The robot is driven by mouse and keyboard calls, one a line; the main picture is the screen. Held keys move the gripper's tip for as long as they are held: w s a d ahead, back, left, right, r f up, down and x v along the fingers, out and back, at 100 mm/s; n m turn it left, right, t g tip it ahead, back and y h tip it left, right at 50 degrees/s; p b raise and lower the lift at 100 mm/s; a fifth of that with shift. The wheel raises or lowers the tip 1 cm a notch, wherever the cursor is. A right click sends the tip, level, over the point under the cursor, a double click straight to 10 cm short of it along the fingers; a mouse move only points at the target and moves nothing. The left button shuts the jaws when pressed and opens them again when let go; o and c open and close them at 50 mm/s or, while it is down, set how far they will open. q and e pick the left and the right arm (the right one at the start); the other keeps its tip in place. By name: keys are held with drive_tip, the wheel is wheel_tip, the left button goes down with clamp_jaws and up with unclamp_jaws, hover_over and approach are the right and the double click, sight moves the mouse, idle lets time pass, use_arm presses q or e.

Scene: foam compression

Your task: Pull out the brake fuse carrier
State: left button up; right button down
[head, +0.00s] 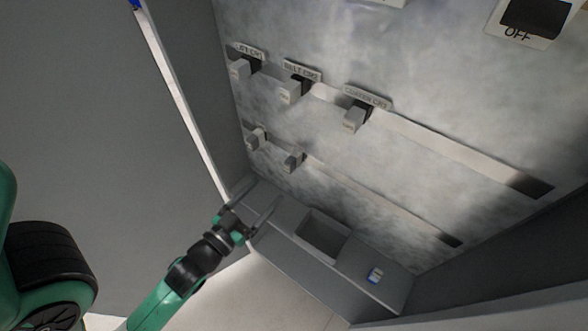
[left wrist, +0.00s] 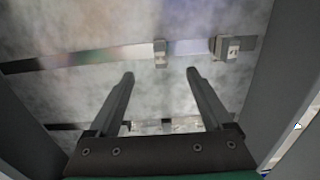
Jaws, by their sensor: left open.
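Two small grey carriers sit on the lower rail in the head view, a left one (head: 255,138) and a right one (head: 293,160). I cannot read any label by them, so I cannot tell which is the brake fuse carrier. My left gripper (head: 263,192) is open and empty, below these carriers and apart from them, near the grey ledge. In the left wrist view my left gripper (left wrist: 160,73) points at the panel, with one grey block (left wrist: 160,53) beyond the gap and another (left wrist: 228,47) to its right. My right gripper is out of view.
Three larger labelled blocks (head: 290,91) line the upper rail. The cabinet's side wall (head: 180,90) stands left of the panel. An OFF switch (head: 536,17) is at upper right.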

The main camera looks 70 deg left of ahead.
sight(287, 168)
use_arm(q)
drive_tip(key=shift+w+r, duration=0.1)
drive_tip(key=p+x, duration=0.3)
drive_tip(key=x, duration=0.5)
drive_tip(key=shift+w+a, duration=0.3)
drive_tip(key=shift+w, duration=0.1)
idle(1.0)
clamp_jaws()
idle(0.5)
idle(0.4)
drive_tip(key=shift+s+d, duration=0.1)
idle(0.6)
